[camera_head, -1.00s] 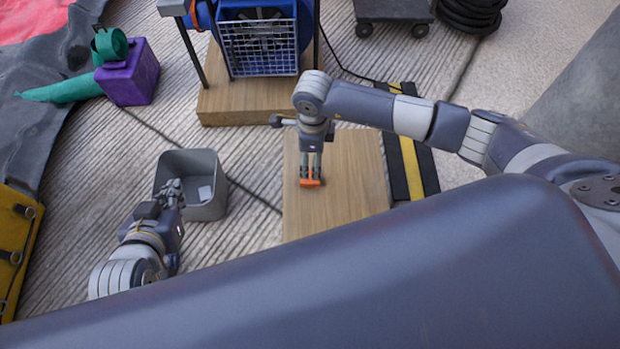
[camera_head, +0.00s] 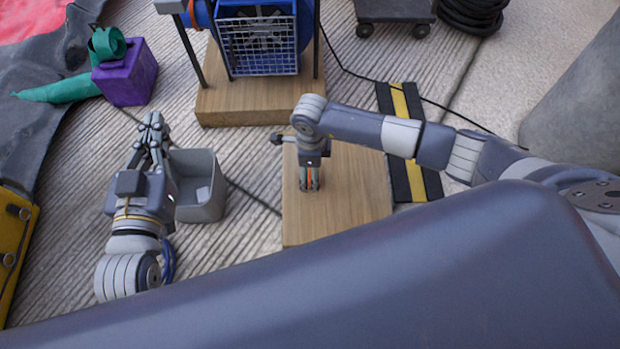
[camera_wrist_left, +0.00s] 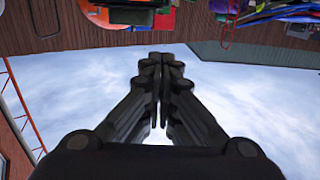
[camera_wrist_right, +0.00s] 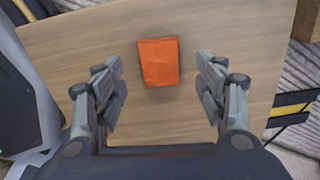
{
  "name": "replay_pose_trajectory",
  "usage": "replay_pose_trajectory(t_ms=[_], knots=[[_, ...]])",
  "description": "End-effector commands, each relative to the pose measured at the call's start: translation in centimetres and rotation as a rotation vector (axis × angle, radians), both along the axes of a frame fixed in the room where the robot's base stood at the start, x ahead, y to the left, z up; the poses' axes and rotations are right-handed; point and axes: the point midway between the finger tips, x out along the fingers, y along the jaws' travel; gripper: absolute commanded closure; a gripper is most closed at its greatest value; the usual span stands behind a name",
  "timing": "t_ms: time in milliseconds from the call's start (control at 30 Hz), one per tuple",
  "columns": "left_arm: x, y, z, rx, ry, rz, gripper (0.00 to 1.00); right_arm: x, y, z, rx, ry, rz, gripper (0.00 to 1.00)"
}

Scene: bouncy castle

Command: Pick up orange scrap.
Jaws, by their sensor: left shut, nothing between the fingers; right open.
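The orange scrap (camera_wrist_right: 158,62) lies flat on the wooden board in the right wrist view, ahead of and between the fingers of my right gripper (camera_wrist_right: 160,80). The right gripper is open and points down over the board in the head view (camera_head: 309,187). There a sliver of the orange scrap (camera_head: 309,183) shows between its fingers, the rest being hidden. I cannot tell from these views whether the fingers touch it. My left gripper (camera_head: 154,122) is shut and empty beside the grey bin, and shows closed in the left wrist view (camera_wrist_left: 161,60).
The wooden board (camera_head: 350,215) has bare room around the scrap. A grey open bin (camera_head: 207,210) stands left of it, holding something pale. A blue caged blower (camera_head: 257,45) stands behind. A purple block (camera_head: 127,78) with green fabric lies back left; a yellow-black strip (camera_head: 410,160) lies right.

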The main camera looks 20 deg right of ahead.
Motion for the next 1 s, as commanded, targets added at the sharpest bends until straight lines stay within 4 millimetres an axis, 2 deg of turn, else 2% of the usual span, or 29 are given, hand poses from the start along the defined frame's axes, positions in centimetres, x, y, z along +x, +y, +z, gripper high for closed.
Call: replay_pose_trajectory(t_ms=[300, 433, 667, 867, 1000], knots=[[-0.1, -0.6, 4.6, -0.061, -0.236, -0.014, 1.0, 0.1, 0.1, -2.7, 0.0, 0.001, -0.001, 0.35], [-0.2, -0.7, 5.4, -0.071, -0.273, -0.016, 1.0, 0.1, 0.1, -3.0, 0.001, 0.0, -0.001, 0.35], [-0.2, -0.7, 5.6, -0.072, -0.278, -0.016, 1.0, 0.1, 0.1, -3.0, 0.0, 0.0, 0.0, 0.35], [-0.2, -0.7, 5.5, -0.072, -0.277, -0.016, 1.0, 0.1, 0.1, -3.0, 0.0, 0.0, 0.0, 0.72], [-0.2, -0.7, 5.5, -0.072, -0.276, -0.016, 1.0, 0.1, 0.1, -2.9, 0.0, 0.0, 0.0, 0.72]])
